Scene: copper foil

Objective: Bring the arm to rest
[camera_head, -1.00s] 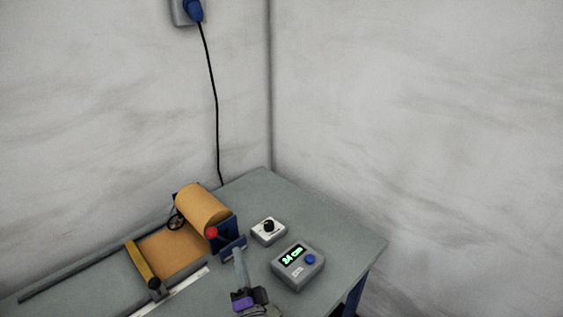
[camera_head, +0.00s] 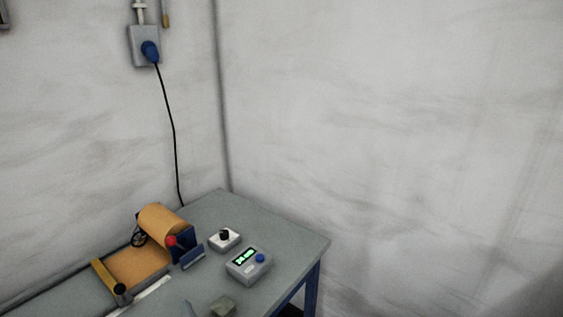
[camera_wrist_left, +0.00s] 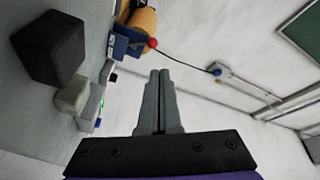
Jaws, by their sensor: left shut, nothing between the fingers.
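My left gripper (camera_wrist_left: 160,76) is shut and empty in the left wrist view, its two grey fingers pressed together. My right gripper is not in view.
A dark block (camera_wrist_left: 52,48) shows in the wrist view. A cable hangs from a wall socket (camera_head: 143,45).

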